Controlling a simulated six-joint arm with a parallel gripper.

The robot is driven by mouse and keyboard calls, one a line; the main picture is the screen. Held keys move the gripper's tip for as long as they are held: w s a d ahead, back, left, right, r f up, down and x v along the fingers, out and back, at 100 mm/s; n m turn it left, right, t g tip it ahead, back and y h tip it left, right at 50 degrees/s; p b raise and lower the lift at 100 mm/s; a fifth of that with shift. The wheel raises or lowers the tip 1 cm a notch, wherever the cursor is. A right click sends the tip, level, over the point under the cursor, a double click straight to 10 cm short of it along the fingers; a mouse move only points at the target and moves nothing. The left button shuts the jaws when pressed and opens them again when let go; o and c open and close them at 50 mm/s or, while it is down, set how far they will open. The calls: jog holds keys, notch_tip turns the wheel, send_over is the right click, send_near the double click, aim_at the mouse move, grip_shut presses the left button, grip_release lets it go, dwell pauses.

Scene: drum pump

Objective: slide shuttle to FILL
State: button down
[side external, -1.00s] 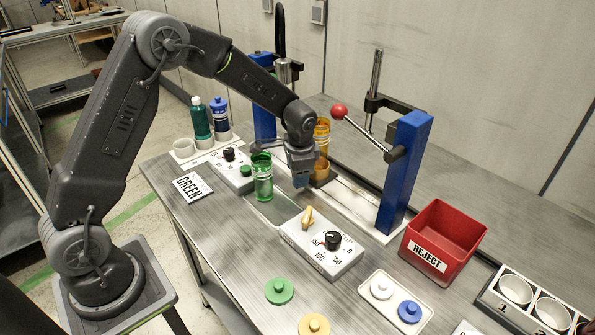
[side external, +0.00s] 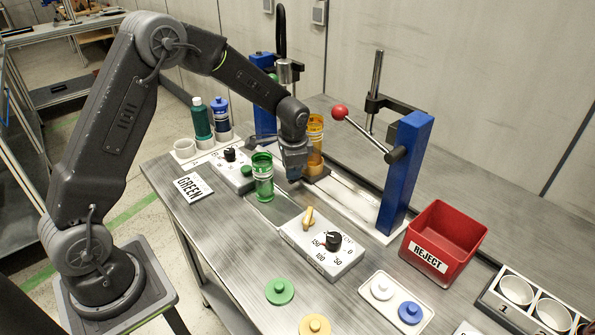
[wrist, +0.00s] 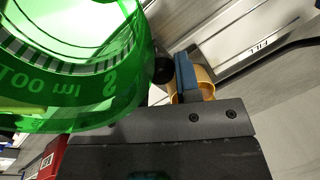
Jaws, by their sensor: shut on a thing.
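The shuttle (side external: 317,170) is a dark carrier on the pale track (side external: 350,200), with an amber cup (side external: 315,140) standing upright on it. My gripper (side external: 293,176) is beside the shuttle on its near side and is shut on it. The gripped part is hidden by the jaws. In the wrist view, a blue fingertip (wrist: 187,76) shows in front of amber material (wrist: 203,80), beside a black knob (wrist: 163,72). The FILL label (wrist: 258,47) lies on the track in the wrist view.
A green beaker (side external: 263,180) stands close left of my gripper and fills the wrist view's left. A dial box (side external: 320,248) is in front. A blue press post (side external: 406,170) with a red-knobbed lever (side external: 339,111) stands right, near a red REJECT bin (side external: 443,240).

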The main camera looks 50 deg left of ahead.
jog(key=shift+a, duration=1.1)
jog(key=c, duration=0.8)
grip_release()
jog(key=r, duration=0.4)
jog(key=d+r, duration=0.1)
jog(key=r, duration=0.4)
jog(key=s+d+r, duration=0.1)
jog(key=r, duration=0.3)
jog(key=shift+s+d+r, duration=0.1)
jog(key=shift+d+r, duration=0.1)
jog(key=shift+r, duration=0.1)
jog(key=shift+c, duration=0.5)
